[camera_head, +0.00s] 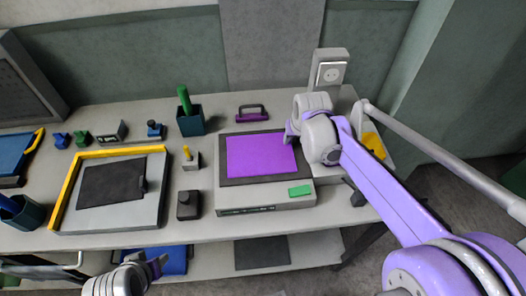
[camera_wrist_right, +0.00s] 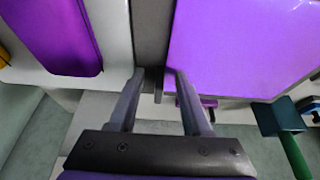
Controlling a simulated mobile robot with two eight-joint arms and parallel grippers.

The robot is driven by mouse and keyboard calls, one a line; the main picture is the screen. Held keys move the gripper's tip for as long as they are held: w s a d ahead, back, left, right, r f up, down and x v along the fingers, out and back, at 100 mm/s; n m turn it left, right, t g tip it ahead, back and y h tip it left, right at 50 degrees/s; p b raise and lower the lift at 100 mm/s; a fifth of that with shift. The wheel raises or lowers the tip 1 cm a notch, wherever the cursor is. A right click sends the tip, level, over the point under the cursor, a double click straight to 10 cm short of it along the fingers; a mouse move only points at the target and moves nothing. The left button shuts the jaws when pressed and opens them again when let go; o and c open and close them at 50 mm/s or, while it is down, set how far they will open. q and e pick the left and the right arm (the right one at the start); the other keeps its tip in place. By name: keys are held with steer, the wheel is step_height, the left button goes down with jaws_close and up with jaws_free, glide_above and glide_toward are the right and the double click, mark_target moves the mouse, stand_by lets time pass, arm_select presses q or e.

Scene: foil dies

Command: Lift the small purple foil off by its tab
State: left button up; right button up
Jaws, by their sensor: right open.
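The purple foil (camera_head: 261,155) lies flat on the dark plate of a light grey machine (camera_head: 226,200). It also fills the upper right of the right wrist view (camera_wrist_right: 240,45). My right gripper (camera_head: 291,132) is open at the foil's far right corner in the head view. In the right wrist view its two fingertips (camera_wrist_right: 155,76) stand apart, with the plate's edge between them, the right tip close to the foil's edge. I cannot make out the tab or any contact. My left gripper (camera_head: 158,266) is low at the front, below the table edge; its jaws are unclear.
A green button (camera_head: 300,190) is on the machine's front. Behind stand a purple handled block (camera_head: 252,114) and a dark blue cup (camera_head: 191,124) with a green stick. A yellow-edged tray (camera_head: 148,205) with a dark sheet is at left. A socket post (camera_head: 331,72) stands behind my right arm.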

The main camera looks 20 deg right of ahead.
jaws_close()
stand_by(1.4)
